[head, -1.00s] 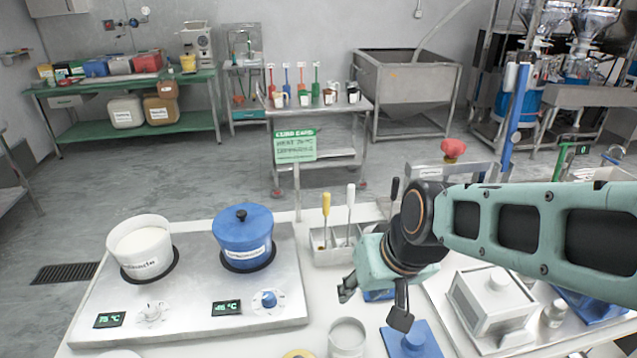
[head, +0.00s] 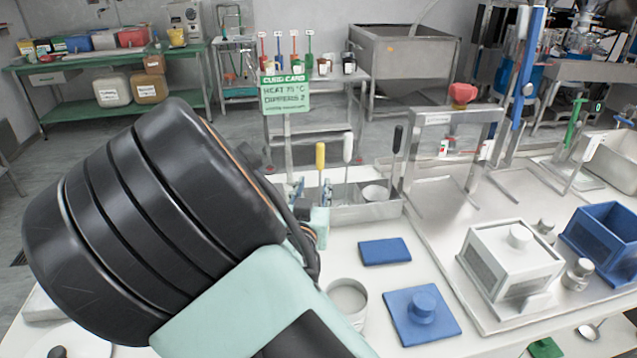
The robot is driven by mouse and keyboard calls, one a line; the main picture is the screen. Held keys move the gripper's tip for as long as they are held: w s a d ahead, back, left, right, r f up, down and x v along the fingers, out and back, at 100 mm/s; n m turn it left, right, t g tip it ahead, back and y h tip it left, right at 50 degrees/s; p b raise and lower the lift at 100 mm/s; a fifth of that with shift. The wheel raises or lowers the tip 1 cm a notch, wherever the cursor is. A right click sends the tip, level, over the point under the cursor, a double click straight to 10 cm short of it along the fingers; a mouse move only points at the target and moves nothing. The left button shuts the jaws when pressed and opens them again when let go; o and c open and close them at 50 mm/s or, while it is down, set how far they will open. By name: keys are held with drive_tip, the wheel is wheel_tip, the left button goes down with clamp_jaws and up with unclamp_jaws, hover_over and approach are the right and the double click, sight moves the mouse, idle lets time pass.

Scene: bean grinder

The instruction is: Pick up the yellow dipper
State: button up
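The yellow dipper (head: 320,156) stands upright at the left end of a grey metal holder (head: 370,214), with its yellow handle up. My gripper (head: 312,188) is low at the holder's left end, close to the dipper's shaft. Its two fingertips show apart, below the yellow handle. I cannot tell whether the fingers touch the shaft. The dipper's lower end is hidden.
A white-handled dipper (head: 347,149) and a black-handled one (head: 397,140) stand in the same holder. A green card sign (head: 285,95) rises behind. A round metal cup (head: 347,298), a blue lid (head: 421,312) and a white box (head: 511,262) stand in front and right.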

sight(320, 160)
drive_tip(key=shift+t, duration=0.5)
drive_tip(key=w, duration=0.2)
drive_tip(key=w+r, duration=0.1)
drive_tip(key=w, duration=0.2)
drive_tip(key=shift+w+d, duration=0.1)
drive_tip(key=shift+w, duration=0.1)
drive_tip(key=w, duration=0.2)
drive_tip(key=w+d, duration=0.1)
drive_tip(key=w, duration=0.1)
drive_tip(key=shift+w+d+r, duration=0.15)
drive_tip(key=shift+w+r, duration=0.05)
drive_tip(key=shift+w, duration=0.5)
clamp_jaws()
